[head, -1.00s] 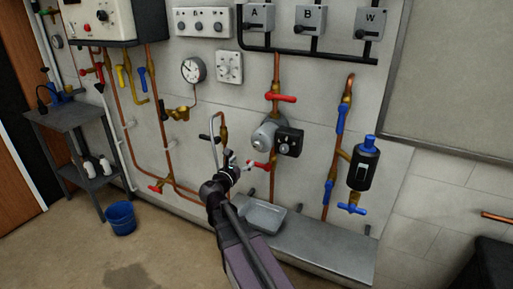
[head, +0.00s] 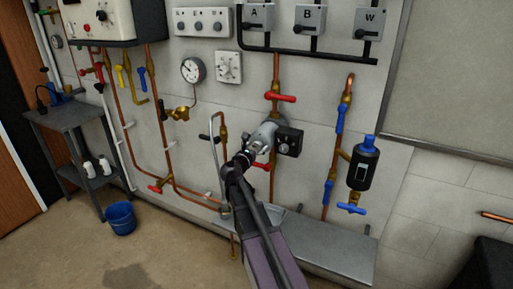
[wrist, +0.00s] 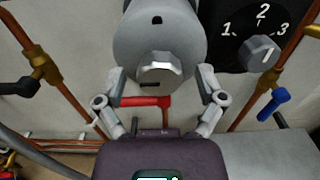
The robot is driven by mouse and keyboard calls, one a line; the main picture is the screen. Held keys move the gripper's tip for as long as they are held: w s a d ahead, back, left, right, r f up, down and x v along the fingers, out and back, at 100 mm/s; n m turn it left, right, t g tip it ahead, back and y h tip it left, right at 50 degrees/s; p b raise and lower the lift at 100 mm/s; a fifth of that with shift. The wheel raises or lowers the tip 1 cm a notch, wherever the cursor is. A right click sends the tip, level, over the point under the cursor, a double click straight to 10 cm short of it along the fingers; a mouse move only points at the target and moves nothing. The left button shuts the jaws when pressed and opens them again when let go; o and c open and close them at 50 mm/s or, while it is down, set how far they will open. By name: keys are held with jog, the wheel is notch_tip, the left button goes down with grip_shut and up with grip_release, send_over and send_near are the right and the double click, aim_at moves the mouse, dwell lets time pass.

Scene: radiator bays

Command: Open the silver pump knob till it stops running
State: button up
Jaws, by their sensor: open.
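The grey pump (head: 267,128) sits on a copper pipe on the wall. In the wrist view its round body (wrist: 158,28) fills the top middle. The silver knob (wrist: 158,68), faceted, is at the front of the pump body. My gripper (wrist: 160,72) is open, with one finger on each side of the knob and a visible gap on both sides. In the head view my gripper (head: 250,154) is just in front and lower left of the pump and hides the knob.
A black box with a grey dial (wrist: 260,53) marked 1, 2, 3 is right of the pump. A red valve handle (wrist: 145,101) is just below the knob. A blue handle (wrist: 273,104) is at right. A grey tray (head: 273,215) lies below, partly behind my arm.

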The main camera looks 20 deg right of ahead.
jog(key=shift+c, duration=0.2)
jog(key=c, duration=1.1)
